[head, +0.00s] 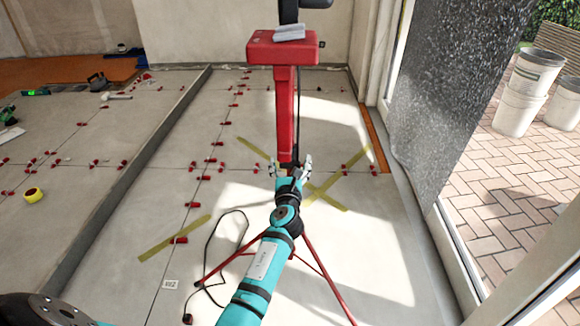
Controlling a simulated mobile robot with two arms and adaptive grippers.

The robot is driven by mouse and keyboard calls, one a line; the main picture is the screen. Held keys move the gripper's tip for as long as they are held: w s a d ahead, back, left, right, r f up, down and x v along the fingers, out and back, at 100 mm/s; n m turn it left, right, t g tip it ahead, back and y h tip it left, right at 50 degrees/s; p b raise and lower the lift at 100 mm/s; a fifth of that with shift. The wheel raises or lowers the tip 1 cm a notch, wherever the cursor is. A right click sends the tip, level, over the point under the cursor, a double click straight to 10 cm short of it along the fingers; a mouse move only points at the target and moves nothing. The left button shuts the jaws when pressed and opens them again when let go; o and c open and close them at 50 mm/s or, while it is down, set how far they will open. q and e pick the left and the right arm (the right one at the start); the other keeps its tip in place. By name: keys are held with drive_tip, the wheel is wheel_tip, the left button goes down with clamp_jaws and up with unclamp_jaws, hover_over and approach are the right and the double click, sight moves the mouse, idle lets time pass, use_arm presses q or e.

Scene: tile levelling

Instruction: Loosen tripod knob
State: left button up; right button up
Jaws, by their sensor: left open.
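A red tripod (285,115) stands upright on the tiled floor, with a red column, a red top plate (270,48) and thin red legs spread below. My left gripper (291,163) is open at the lower end of the red column, with its fingers to either side of it. I cannot tell whether the fingers touch anything. The tripod knob cannot be made out; a small dark part at the foot of the column is partly hidden by the gripper. My right gripper is not in view.
Yellow tape strips (174,238) and several red levelling clips (180,240) lie on the tiles. A black cable (213,262) lies by the tripod legs. White buckets (517,110) stand outside at right, beyond the door frame.

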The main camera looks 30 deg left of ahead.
use_arm(q)
drive_tip(key=c, duration=1.2)
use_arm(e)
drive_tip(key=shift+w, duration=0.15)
use_arm(q)
drive_tip(key=shift+n, duration=0.7)
drive_tip(key=n+b, duration=0.2)
drive_tip(key=n, duration=0.5)
drive_tip(key=shift+f+n, duration=0.15)
drive_tip(key=shift+n, duration=0.25)
drive_tip(key=n+b, duration=0.2)
drive_tip(key=n, duration=0.4)
drive_tip(key=shift+a+n+b, duration=0.1)
drive_tip(key=shift+n+b, duration=0.2)
drive_tip(key=shift+n, duration=1.1)
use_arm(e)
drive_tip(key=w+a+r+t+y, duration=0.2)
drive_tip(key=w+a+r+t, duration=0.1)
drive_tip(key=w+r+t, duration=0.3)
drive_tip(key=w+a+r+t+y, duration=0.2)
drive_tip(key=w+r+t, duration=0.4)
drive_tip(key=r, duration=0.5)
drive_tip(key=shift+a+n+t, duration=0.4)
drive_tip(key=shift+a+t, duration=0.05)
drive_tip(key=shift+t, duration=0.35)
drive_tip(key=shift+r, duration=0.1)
